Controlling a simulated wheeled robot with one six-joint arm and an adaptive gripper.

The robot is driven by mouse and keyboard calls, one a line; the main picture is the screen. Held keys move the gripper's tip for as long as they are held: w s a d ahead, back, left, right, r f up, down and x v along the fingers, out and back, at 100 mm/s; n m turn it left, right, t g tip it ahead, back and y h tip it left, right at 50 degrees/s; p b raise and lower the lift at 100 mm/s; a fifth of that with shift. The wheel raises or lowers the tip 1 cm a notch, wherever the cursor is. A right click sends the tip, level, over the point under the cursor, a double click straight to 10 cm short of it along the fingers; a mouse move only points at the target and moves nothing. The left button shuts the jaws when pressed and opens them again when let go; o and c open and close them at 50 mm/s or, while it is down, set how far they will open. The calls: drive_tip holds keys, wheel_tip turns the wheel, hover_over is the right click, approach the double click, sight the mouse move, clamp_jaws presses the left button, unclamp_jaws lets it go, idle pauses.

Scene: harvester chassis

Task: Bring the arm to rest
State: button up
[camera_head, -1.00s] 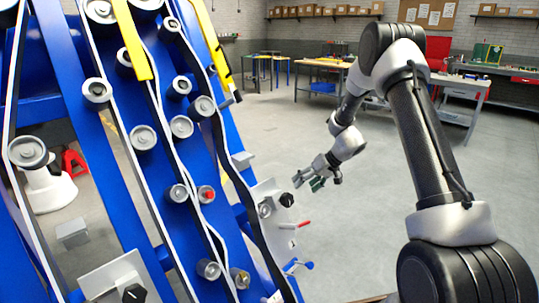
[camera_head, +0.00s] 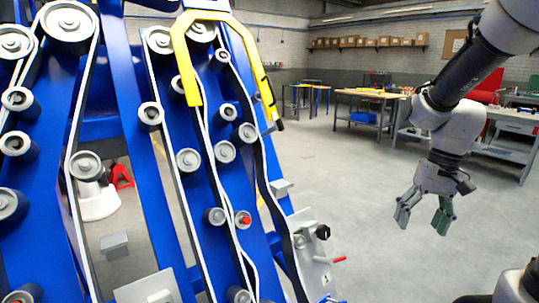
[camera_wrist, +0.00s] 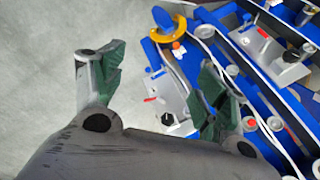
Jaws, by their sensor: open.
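My gripper (camera_head: 424,215) hangs from my arm at the right of the head view, over bare floor. Its two fingers are spread apart with nothing between them. In the wrist view my gripper (camera_wrist: 155,85) also shows open and empty, one finger over the floor and the other in front of the blue chassis. The blue harvester chassis (camera_head: 122,200), with several rollers and belts, fills the left of the head view. A clear gap of floor lies between it and my gripper. The chassis (camera_wrist: 262,95) takes up the right of the wrist view.
A yellow bracket (camera_head: 184,58) stands out from the chassis top. A metal plate with a red-tipped lever (camera_head: 338,259) juts from the chassis toward the right. Workbenches (camera_head: 365,96) stand far back. The grey floor (camera_head: 340,180) between is clear.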

drive_tip(key=s+d+r+n+t+h, duration=0.1)
drive_tip(key=s+r+t, duration=0.4)
drive_tip(key=s+r, duration=0.5)
drive_tip(key=shift+s+d+n+h, duration=0.2)
drive_tip(key=shift+s+n+h, duration=0.1)
drive_tip(key=shift+s+h, duration=0.1)
drive_tip(key=shift+r, duration=0.1)
